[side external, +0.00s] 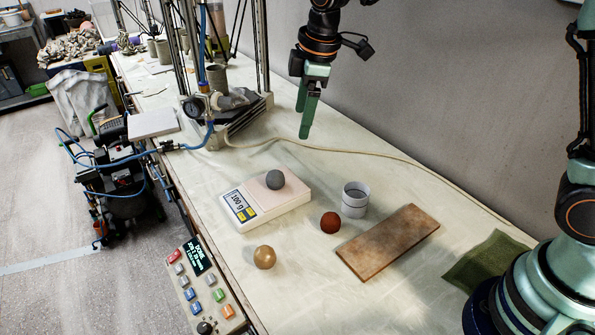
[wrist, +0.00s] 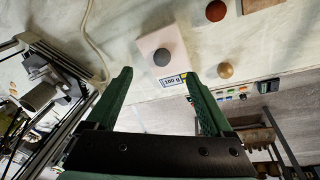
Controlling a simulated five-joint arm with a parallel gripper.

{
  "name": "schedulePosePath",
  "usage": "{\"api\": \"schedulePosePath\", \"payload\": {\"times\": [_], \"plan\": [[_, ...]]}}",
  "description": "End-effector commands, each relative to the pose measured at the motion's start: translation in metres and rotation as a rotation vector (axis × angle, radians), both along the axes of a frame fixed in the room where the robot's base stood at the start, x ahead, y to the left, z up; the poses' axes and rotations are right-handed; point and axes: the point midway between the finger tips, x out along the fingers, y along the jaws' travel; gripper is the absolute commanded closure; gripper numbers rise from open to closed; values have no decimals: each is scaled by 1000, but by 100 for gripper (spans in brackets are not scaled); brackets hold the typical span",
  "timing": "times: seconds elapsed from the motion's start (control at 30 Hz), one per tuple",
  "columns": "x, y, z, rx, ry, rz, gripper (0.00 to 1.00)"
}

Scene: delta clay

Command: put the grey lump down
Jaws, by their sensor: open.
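The grey lump (side external: 275,180) is a dark grey ball resting on the pan of a white kitchen scale (side external: 232,222). The scale's display reads about 100 g. In the wrist view the lump (wrist: 163,57) sits on the scale (wrist: 150,40), beyond the fingertips. My gripper (side external: 306,120) is green, open and empty, and hangs well above the table, behind the scale in the side view. In the wrist view both fingers of my gripper (wrist: 160,75) are spread apart with nothing between them.
A red-brown ball (side external: 330,222), a tan ball (side external: 264,257), a white cup (side external: 355,199) and a brown board (side external: 390,242) stand near the scale. A green cloth (side external: 485,262) lies at right. A framed machine (side external: 225,110) stands behind. A hose (side external: 330,147) crosses the table.

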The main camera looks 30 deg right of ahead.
Motion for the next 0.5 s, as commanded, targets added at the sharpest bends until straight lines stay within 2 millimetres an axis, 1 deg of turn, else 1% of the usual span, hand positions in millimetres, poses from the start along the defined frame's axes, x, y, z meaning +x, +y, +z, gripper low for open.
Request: {"api": "schedulePosePath", "payload": {"times": [0.03, 0.2, 0.33, 0.5], "plan": [[-12, -12, 15, 17, -21, -71, 14], [-54, -47, 43, 82, -75, -319, 14], [-89, -70, 54, 138, -114, -505, 14], [-134, -95, 55, 217, -167, -740, 14]]}}
